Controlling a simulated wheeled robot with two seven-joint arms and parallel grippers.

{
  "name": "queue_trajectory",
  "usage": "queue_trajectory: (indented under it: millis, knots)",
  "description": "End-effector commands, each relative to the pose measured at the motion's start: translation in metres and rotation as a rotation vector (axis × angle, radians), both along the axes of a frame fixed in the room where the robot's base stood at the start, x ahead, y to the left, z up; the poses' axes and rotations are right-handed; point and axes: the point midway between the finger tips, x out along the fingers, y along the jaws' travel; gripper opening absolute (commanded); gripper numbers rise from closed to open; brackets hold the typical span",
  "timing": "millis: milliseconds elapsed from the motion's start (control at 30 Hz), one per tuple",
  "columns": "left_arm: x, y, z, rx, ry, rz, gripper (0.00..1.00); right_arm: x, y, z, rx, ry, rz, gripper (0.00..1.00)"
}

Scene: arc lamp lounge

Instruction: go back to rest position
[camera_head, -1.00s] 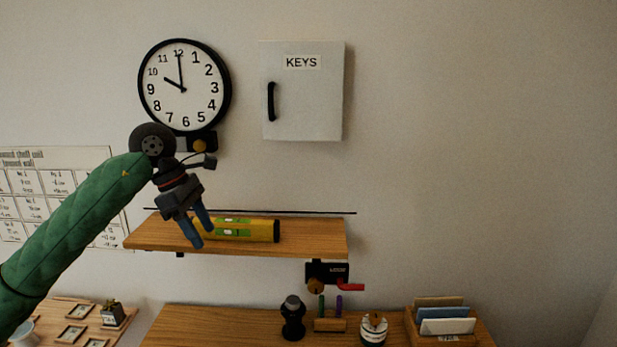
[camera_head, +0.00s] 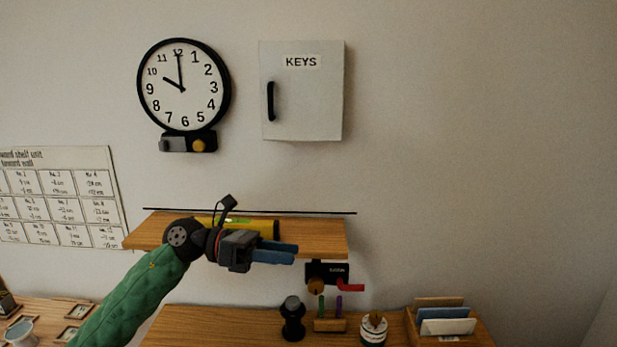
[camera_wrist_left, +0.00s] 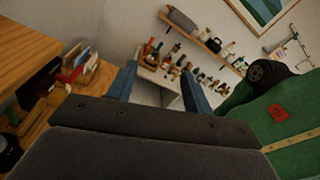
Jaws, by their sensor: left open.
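My left gripper (camera_head: 284,253) is in front of the wooden wall shelf in the head view, its blue fingers pointing right. It is open, and nothing shows between the fingers. In the left wrist view the two blue fingers (camera_wrist_left: 160,88) stand apart, with a distant white surface and bottles behind them. My green-sleeved left arm comes in from the lower left. My right gripper is in neither view.
The wall shelf (camera_head: 325,240) carries a yellow spirit level (camera_head: 262,225), partly hidden by my gripper. Below are a red-handled fixture (camera_head: 340,284) and a desk (camera_head: 210,325) with a dark grinder-like object (camera_head: 293,318) and a card holder (camera_head: 440,325). The wall at right is bare.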

Motion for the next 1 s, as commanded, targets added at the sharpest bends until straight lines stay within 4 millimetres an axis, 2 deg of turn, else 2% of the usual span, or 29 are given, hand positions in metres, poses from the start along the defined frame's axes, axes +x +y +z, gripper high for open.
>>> queue_trajectory:
  millis: [100, 267, 400, 533, 667, 767, 867, 1000]
  knots:
    - [-0.005, -0.008, 0.006, -0.207, 0.143, 0.058, 0.51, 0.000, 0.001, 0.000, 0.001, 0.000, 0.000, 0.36]
    - [-0.001, -0.002, 0.012, -0.473, 0.359, 0.158, 0.51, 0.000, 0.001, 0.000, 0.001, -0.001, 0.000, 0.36]
    - [0.008, 0.016, 0.007, -0.691, 0.565, 0.260, 0.51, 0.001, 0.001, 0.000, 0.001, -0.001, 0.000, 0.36]
    - [0.019, 0.039, -0.011, -0.879, 0.769, 0.371, 0.51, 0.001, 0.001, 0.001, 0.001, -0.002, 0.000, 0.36]
    - [0.028, 0.066, -0.042, -1.053, 0.981, 0.495, 0.51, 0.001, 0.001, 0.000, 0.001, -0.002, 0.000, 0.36]
    - [0.031, 0.088, -0.075, -1.177, 1.147, 0.602, 0.51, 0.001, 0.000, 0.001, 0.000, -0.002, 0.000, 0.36]
    - [0.029, 0.108, -0.114, -1.289, 1.315, 0.716, 0.51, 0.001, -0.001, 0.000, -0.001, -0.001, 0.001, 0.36]
    - [0.014, 0.134, -0.178, -1.426, 1.554, 0.893, 0.51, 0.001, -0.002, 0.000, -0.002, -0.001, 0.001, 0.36]
